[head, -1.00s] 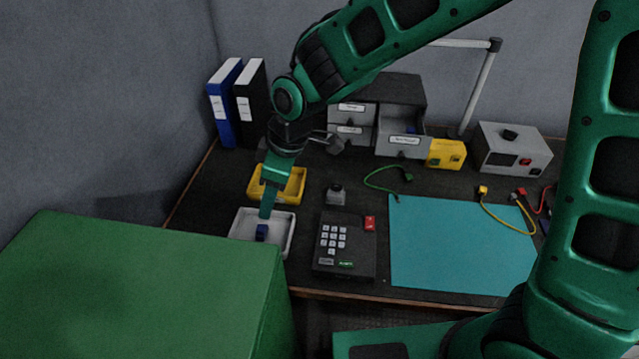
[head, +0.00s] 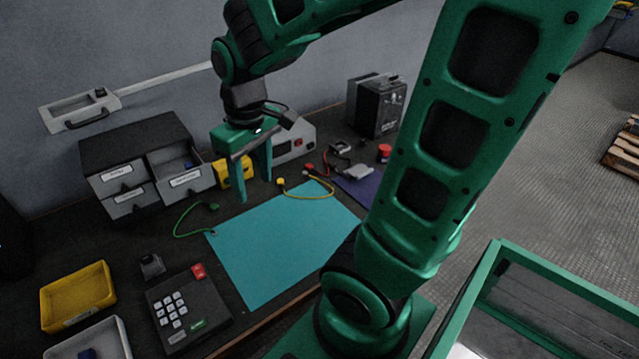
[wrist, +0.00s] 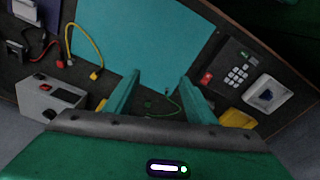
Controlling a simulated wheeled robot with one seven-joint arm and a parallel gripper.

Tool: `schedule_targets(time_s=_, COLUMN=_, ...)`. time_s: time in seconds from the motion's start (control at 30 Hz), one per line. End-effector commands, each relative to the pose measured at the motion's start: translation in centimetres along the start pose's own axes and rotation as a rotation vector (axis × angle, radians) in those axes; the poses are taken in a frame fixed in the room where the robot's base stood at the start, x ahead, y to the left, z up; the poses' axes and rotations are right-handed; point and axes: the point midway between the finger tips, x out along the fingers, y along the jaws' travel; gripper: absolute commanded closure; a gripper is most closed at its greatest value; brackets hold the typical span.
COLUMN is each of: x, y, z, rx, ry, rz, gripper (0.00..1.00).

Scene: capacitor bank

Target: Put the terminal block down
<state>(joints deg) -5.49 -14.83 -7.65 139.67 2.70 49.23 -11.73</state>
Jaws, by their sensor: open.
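A drawer cabinet (head: 137,145) with an open drawer and a yellow box (head: 235,173) stand beside my gripper. A keypad (head: 187,307) and yellow tray (head: 78,297) are at the left. The mat is bare. Cables lie around it.

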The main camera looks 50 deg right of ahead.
Motion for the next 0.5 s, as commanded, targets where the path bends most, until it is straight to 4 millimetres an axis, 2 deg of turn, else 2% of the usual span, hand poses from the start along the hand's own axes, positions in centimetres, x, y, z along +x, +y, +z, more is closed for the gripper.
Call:
schedule_targets(time_s=0.03, x=-0.5, y=1.8, z=2.0, rx=0.097, ry=-0.008, rz=0.006, gripper=0.49)
schedule_targets(time_s=0.1, x=-1.0, y=3.8, z=4.9, rx=0.229, ry=-0.027, rz=0.012, gripper=0.49)
schedule_targets(time_s=0.2, x=-1.5, y=5.8, z=8.8, rx=0.402, ry=-0.050, rz=0.015, gripper=0.49)
schedule_targets(time_s=0.33, x=-1.9, y=6.9, z=12.7, rx=0.572, ry=-0.076, rz=0.013, gripper=0.49)
schedule_targets(time_s=0.5, x=-2.0, y=7.1, z=15.2, rx=0.679, ry=-0.093, rz=0.009, gripper=0.49)
